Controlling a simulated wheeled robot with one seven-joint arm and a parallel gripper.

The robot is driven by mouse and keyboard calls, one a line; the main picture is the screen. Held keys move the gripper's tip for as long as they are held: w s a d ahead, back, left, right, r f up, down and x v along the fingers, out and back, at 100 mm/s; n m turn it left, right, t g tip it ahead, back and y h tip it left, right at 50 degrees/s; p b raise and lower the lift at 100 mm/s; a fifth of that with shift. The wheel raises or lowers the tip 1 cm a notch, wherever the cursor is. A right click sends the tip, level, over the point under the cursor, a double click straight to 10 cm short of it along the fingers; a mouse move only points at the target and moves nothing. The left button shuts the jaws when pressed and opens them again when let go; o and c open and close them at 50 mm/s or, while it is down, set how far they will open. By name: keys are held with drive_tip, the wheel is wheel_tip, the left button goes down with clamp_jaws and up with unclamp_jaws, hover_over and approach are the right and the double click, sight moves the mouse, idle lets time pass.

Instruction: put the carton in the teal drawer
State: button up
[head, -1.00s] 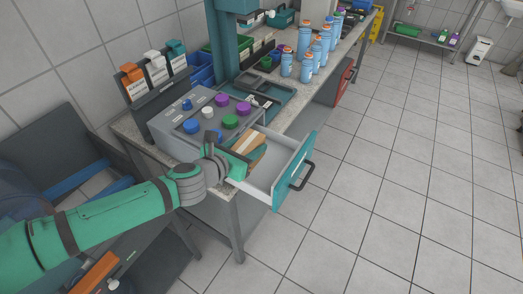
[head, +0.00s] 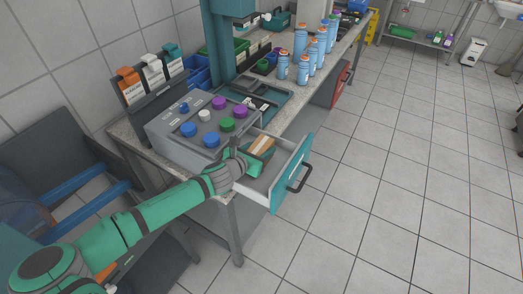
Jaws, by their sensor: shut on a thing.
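The teal drawer (head: 290,172) is pulled open from the bench, with a dark handle on its teal front. The carton (head: 262,148) is brown with a pale band, and shows at the back left of the drawer opening. My gripper (head: 250,160) is at the carton's near side, shut on it; the fingertips are largely hidden by the wrist. The carton is tilted. I cannot tell whether it touches the drawer floor.
A grey box (head: 185,140) with coloured caps stands on the bench just left of the drawer. Several blue bottles (head: 302,65) stand farther back on the bench. The front part of the drawer is empty. Tiled floor is clear to the right.

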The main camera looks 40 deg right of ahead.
drive_tip(key=shift+f, duration=0.45)
drive_tip(key=shift+w+a+f, duration=0.1)
drive_tip(key=shift+f, duration=0.05)
drive_tip(key=o, duration=1.2)
drive_tip(key=shift+a, duration=0.1)
